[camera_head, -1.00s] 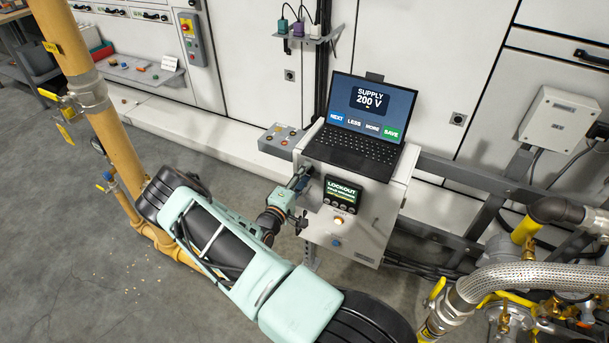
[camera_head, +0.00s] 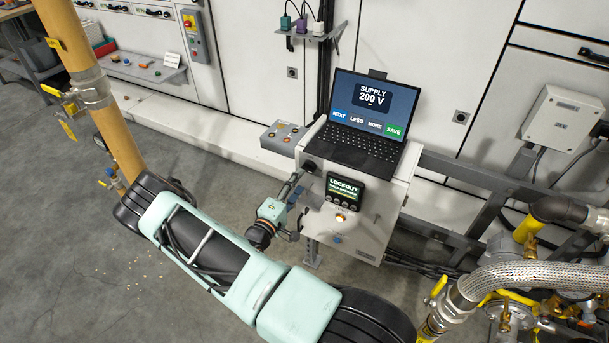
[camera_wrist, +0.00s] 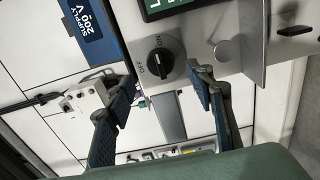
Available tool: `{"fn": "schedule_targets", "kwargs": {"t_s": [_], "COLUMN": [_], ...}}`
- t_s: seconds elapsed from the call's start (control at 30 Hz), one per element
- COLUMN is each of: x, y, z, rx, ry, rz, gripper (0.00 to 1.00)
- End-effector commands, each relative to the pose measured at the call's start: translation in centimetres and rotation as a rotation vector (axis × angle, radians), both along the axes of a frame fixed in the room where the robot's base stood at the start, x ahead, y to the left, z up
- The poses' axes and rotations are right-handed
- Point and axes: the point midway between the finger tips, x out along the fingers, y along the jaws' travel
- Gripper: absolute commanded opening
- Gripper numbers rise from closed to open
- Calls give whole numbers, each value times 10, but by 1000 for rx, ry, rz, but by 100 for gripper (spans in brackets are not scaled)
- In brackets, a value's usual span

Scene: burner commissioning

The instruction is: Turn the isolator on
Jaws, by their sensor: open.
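The isolator is a round black rotary knob (camera_wrist: 160,62) with ON and OFF lettering beside it, on the grey-white control box. In the head view the dark knob (camera_head: 310,167) sits at the upper left of the box front, beside the LOCKOUT display (camera_head: 344,190). I cannot tell for sure which marking it points to. My gripper (camera_head: 295,208) is in front of the box's left side, apart from the knob. In the wrist view my open gripper (camera_wrist: 163,88) has one finger on each side, the knob lying between and beyond the tips. Nothing is held.
A laptop (camera_head: 365,125) showing SUPPLY 200 V stands on the box. A metal bracket plate (camera_wrist: 252,42) projects from the box near my right finger in the wrist view. A yellow pipe (camera_head: 122,155) stands at left, and a braided hose (camera_head: 540,276) at right.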

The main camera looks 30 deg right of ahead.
Motion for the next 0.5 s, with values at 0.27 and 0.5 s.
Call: {"fn": "schedule_targets", "kwargs": {"t_s": [0.27,0.5], "x": [-24,-30], "y": [42,51], "z": [0,0], "rx": [0,-1], "ry": [-1,-1], "rz": [1,0], "gripper": [49,49]}}
